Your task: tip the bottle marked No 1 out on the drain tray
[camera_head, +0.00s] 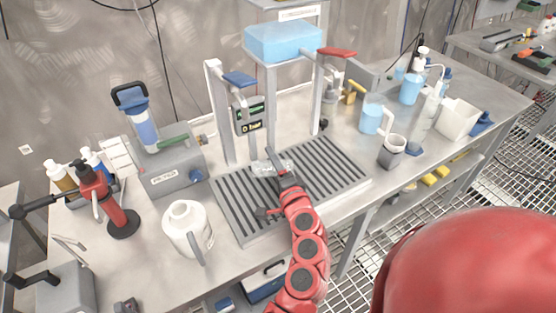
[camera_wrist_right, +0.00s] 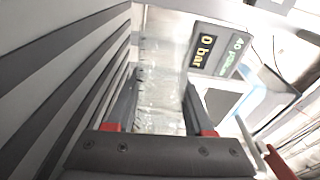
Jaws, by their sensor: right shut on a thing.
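A clear, see-through bottle (camera_head: 266,169) is held low over the grey slatted drain tray (camera_head: 335,168) in the head view, and it looks tipped over on its side. My right gripper (camera_head: 281,168) is shut on it, its arm reaching in from the bottom. In the right wrist view the bottle (camera_wrist_right: 160,80) fills the space between the two fingers (camera_wrist_right: 158,108). I cannot make out a No 1 mark, the bottle's mouth or any liquid running out. The drain tray (camera_wrist_right: 65,60) runs along the left of the wrist view. My left gripper is not in view.
A steel frame with a display (camera_head: 249,117) reading 0 bar and a blue block (camera_head: 284,42) rises behind the tray. A white jug (camera_head: 187,230) stands left of it. A grey cup (camera_head: 391,151) and a blue-filled jug (camera_head: 371,118) stand right.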

